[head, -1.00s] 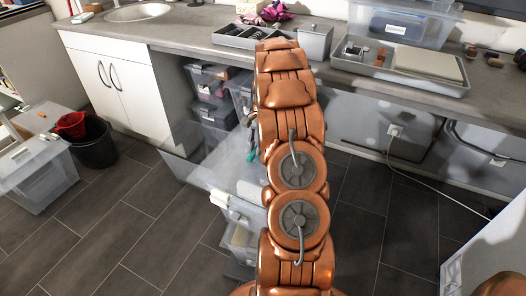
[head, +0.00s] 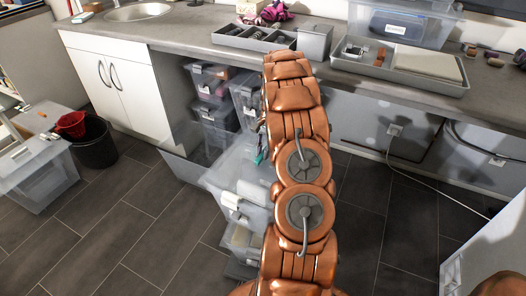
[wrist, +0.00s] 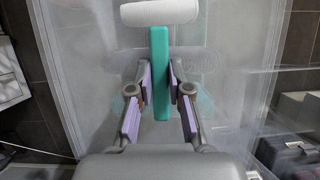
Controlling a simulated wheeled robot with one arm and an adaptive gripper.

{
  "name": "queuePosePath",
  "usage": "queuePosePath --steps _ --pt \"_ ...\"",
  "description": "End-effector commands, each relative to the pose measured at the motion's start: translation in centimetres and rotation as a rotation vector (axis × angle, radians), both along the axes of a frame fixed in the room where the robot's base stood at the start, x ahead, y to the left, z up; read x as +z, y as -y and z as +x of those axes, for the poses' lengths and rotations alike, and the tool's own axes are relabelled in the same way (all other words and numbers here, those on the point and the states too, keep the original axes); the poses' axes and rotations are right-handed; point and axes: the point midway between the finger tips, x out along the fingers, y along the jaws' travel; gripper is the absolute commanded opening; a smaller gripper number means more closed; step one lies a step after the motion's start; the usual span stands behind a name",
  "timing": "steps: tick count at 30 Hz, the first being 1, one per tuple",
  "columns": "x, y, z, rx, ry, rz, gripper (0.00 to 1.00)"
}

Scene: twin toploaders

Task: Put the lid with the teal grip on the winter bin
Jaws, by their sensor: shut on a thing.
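My gripper (wrist: 160,84) is shut on the upright teal grip (wrist: 160,75) of a clear lid (wrist: 100,45), with lilac pads on either side. A white rounded piece (wrist: 160,12) shows at the grip's far end. In the head view, a bit of teal grip (head: 262,148) shows beside my arm, which hides most of my gripper. The clear lid (head: 225,172) is over or on a clear bin (head: 240,208) with a white latch on the floor stack; I cannot tell if it is seated. No winter label is readable.
Stacked clear bins (head: 213,100) stand under the grey counter (head: 185,30). Another clear bin (head: 400,22) with an unreadable label and a grey tray (head: 445,80) are on the counter. A black bucket (head: 95,145) stands at left.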

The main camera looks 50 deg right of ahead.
Motion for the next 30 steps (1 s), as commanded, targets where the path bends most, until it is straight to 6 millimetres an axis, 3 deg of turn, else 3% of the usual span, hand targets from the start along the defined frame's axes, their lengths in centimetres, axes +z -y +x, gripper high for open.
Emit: queuePosePath --steps 5,6,12,23,30 --pt "-0.4 -0.1 0.0 0.0 0.001 0.001 0.0" --pt "-0.4 0.0 0.0 0.0 0.001 0.0 0.22" --pt "-0.4 0.0 0.0 0.0 0.001 0.0 0.43" --pt "-0.1 0.0 0.0 0.0 0.0 -0.001 0.43" --pt "2.5 1.1 0.4 0.0 0.004 -0.003 0.43"
